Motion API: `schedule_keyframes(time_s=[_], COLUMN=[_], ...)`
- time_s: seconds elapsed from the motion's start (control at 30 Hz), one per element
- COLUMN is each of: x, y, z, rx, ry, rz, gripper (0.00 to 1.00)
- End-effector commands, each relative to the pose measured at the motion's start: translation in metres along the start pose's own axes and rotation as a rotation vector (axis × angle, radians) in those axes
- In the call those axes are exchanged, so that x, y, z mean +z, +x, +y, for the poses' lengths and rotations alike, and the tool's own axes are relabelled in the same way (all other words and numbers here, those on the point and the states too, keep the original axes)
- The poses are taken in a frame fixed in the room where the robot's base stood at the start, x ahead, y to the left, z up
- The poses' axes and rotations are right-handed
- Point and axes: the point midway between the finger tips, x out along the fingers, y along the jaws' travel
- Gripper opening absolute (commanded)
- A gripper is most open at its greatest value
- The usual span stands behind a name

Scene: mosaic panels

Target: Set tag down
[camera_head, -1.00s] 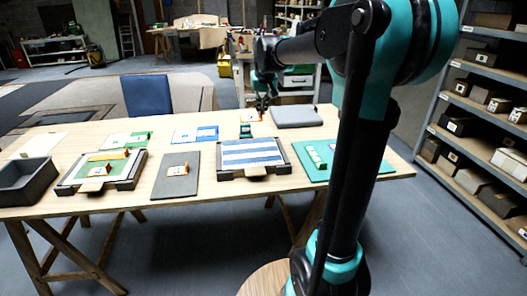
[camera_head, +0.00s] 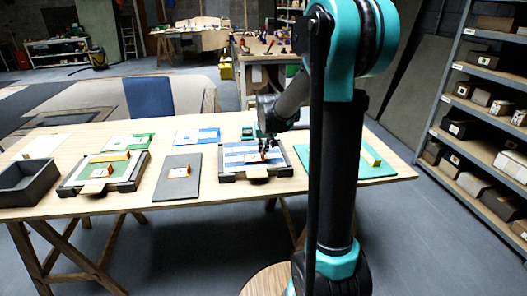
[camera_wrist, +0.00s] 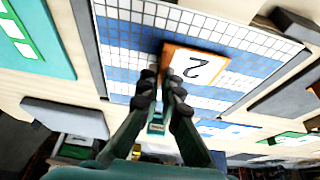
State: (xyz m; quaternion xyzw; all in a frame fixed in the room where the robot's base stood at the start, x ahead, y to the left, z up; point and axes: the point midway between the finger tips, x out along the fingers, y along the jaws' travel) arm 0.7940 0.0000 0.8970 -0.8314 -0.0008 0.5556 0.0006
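The tag (camera_wrist: 197,66) is a small white plate with a black 2 and an orange edge. In the wrist view it is at the fingertips, over a blue-and-white striped panel (camera_wrist: 130,62) with a grid. In the head view the tag (camera_head: 253,157) shows over the near part of the striped panel (camera_head: 232,148), which has a dark frame. My gripper (camera_wrist: 161,82) appears nearly shut, with its fingertips at the tag's orange edge; the contact is partly hidden. In the head view my gripper (camera_head: 265,146) is right above the panel. Whether the tag touches the panel cannot be told.
A grey mat with a tag (camera_head: 177,185) and a framed green panel (camera_head: 125,181) lie to the left. A dark bin (camera_head: 27,190) stands at the table's left end. A green board (camera_head: 345,172) lies to the right.

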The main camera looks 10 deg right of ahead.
Motion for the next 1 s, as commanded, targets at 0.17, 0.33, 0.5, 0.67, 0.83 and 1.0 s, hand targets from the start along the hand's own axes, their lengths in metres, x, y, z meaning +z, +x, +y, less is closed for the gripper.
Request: schedule_keyframes(time_s=[0.17, 0.33, 0.5, 0.67, 0.83, 1.0], x=[0.0022, 0.0022, 0.0031, 0.0031, 0.0031, 0.0021], y=[0.0045, 0.0047, 0.0074, 0.0073, 0.0072, 0.0042], z=[0.0, 0.0, 0.0, 0.0, 0.0, 0.0], rx=[0.0, 0.0, 0.0, 0.0, 0.0, 0.0], ry=[0.0, 0.0, 0.0, 0.0, 0.0, 0.0], rz=[0.0, 0.0, 0.0, 0.0, 0.0, 0.0], gripper=[0.0, 0.0, 0.09, 0.26, 0.26, 0.26])
